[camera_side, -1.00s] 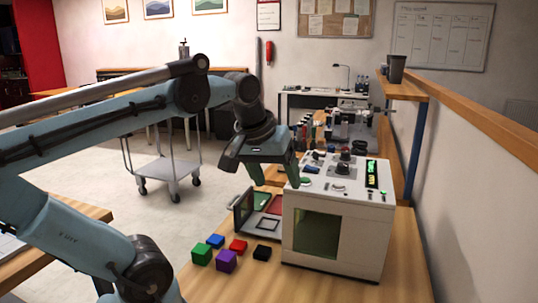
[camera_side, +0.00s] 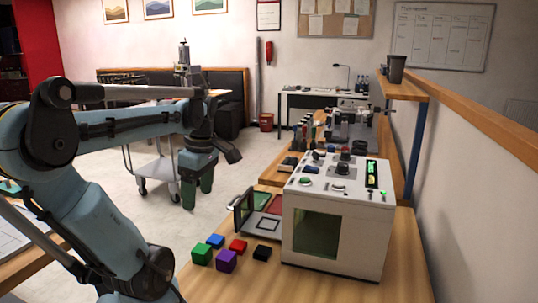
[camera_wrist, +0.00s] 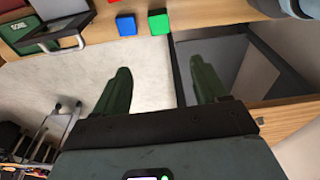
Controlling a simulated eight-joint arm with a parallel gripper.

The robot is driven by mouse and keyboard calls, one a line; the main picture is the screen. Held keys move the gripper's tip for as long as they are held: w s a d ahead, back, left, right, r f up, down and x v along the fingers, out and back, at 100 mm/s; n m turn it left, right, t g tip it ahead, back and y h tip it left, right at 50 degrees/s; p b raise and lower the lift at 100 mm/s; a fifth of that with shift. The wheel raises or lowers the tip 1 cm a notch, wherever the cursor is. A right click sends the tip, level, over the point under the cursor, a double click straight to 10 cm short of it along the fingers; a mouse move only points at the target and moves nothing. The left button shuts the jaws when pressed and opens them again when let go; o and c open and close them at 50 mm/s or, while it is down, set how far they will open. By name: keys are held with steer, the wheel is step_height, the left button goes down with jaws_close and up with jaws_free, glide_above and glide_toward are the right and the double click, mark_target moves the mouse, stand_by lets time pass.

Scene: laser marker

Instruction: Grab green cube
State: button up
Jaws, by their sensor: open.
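The green cube (camera_side: 201,254) sits on the wooden table at the front left of a small group of cubes in the side view. It also shows near the top of the wrist view (camera_wrist: 159,22), beside the blue cube (camera_wrist: 126,24). My gripper (camera_side: 197,198) hangs pointing down, open and empty, left of the table and above the floor in the side view. In the wrist view its two green fingers (camera_wrist: 162,85) are spread apart, with the green cube beyond them and not between them.
Blue (camera_side: 215,241), red (camera_side: 238,245), purple (camera_side: 226,261) and black (camera_side: 262,253) cubes stand close around the green one. A grey cart (camera_side: 160,171) stands behind on the floor.

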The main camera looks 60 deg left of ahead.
glide_toward(201, 248)
steer(key=shift+s+a+f, duration=0.15)
steer(key=shift+f, duration=0.7)
steer(key=shift+s+a+f, duration=0.2)
steer(key=shift+f, duration=0.65)
steer(key=shift+s+a+f, duration=0.15)
steer(key=shift+f, duration=0.7)
steer(key=shift+d+f, duration=0.1)
steer(key=shift+f, duration=1.4)
steer(key=shift+s+f, duration=0.1)
steer(key=shift+f, duration=1.05)
steer(key=shift+c, duration=0.4)
steer(key=c, duration=1.1)
steer(key=shift+r, duration=0.15)
